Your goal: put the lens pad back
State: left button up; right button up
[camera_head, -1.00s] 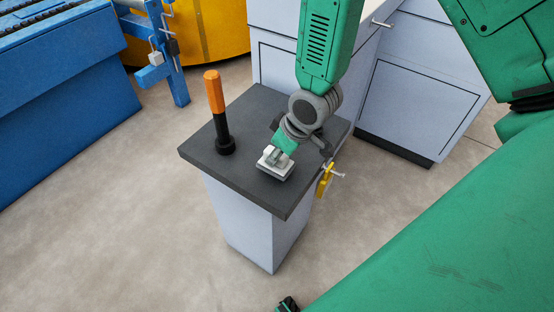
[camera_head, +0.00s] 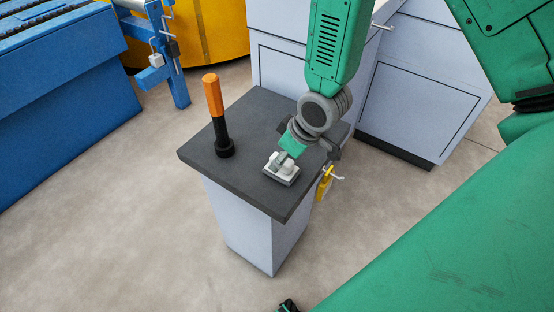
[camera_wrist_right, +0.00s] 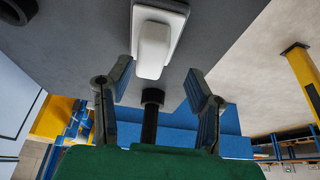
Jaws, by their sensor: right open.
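The lens pad (camera_head: 283,170), a white block on a flat grey base, rests on the dark top (camera_head: 252,112) of a pale pedestal. It also shows in the right wrist view (camera_wrist_right: 153,48), at the top of the picture, where part of its base is cut off. My right gripper (camera_head: 294,153) reaches down just behind the pad. In the wrist view its two fingers (camera_wrist_right: 158,76) are spread apart, with the pad's block in line with the gap and nothing clamped. Whether a finger touches the pad cannot be told. My left gripper is not recognisable in view.
An orange-handled black tool (camera_head: 216,115) stands upright on the pedestal to the left of the pad. A yellow item (camera_head: 324,183) hangs at the pedestal's right side. Pale cabinets (camera_head: 420,105) stand behind, blue machinery (camera_head: 60,90) at the left. The front of the top is clear.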

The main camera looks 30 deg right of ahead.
jog(key=d+p+v, duration=0.1)
jog(key=v, duration=0.7)
pick_arm(q)
jog(key=shift+d+r, duration=0.2)
jog(key=shift+r, duration=0.7)
pick_arm(e)
jog(key=s+a+f+m+g+h, duration=0.1)
jog(key=s+f+m+g, duration=0.2)
jog(key=s+f, duration=1.4)
jog(key=shift+s+f+m+h, duration=0.35)
jog(key=shift+s+m, duration=0.15)
jog(key=shift+s, duration=0.3)
